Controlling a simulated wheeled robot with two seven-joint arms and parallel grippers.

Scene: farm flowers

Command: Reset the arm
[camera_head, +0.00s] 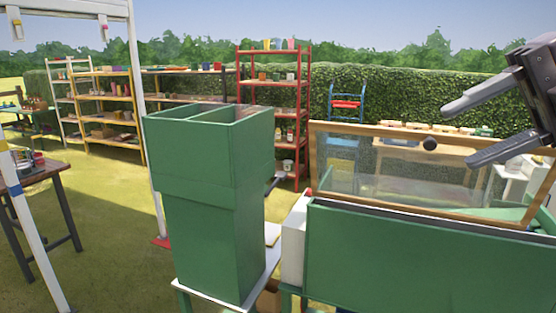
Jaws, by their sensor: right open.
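My right gripper (468,128) comes in from the upper right edge, raised above the green planter box (428,262). Its two grey fingers are spread apart and nothing is between them. A wood-framed clear lid (345,180) stands raised and tilted over the planter box, with a round dark knob (430,144) on its upper frame. The lower finger overlaps the lid in the view; I cannot tell whether they touch. My left gripper is out of view.
A tall green bin (210,215) with two compartments stands left of the planter box. A white post (147,120) rises at left. Open grass lies between.

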